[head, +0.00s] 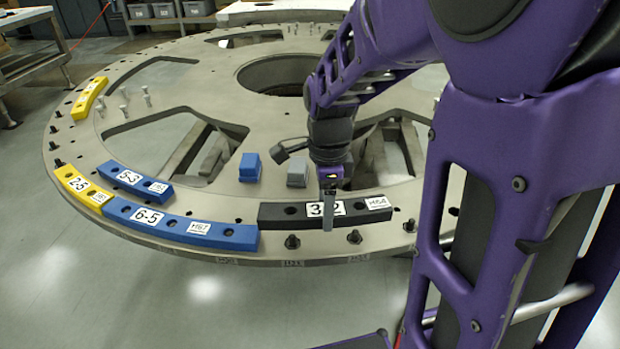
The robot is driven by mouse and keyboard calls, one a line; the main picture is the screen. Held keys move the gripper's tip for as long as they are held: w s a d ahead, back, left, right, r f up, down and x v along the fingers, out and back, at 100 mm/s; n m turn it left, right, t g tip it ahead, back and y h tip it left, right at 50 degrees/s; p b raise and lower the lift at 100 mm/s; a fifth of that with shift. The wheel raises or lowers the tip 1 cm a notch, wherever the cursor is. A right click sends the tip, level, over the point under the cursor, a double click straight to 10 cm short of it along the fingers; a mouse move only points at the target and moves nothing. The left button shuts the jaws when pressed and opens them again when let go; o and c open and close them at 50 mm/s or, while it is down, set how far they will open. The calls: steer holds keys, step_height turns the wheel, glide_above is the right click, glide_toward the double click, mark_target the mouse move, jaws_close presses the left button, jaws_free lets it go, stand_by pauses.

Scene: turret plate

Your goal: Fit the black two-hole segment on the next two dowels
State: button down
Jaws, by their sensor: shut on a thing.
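The black segment (350,220) bears the labels "3-2" and "M54" and lies roughly level near the front rim of the turret plate (228,198). My gripper (328,208) points down and is shut on the segment near its middle, with a finger in front of its outer face. Dark dowels (292,241) stand on the rim just in front of the segment, with others at its right. I cannot tell whether the segment touches the plate. What is under it is hidden.
A blue segment (180,232) marked "6-5" sits on the rim, its right end close to the black one. Another blue segment (135,184) and yellow segments (80,185) lie farther left.

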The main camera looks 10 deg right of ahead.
steer(key=b, duration=0.3)
glide_above(324, 242)
steer(key=shift+w+f, duration=0.1)
steer(key=shift+f, duration=3.1)
jaws_free()
step_height(324, 242, up, 17)
steer(key=p, duration=0.4)
steer(key=shift+r, duration=0.2)
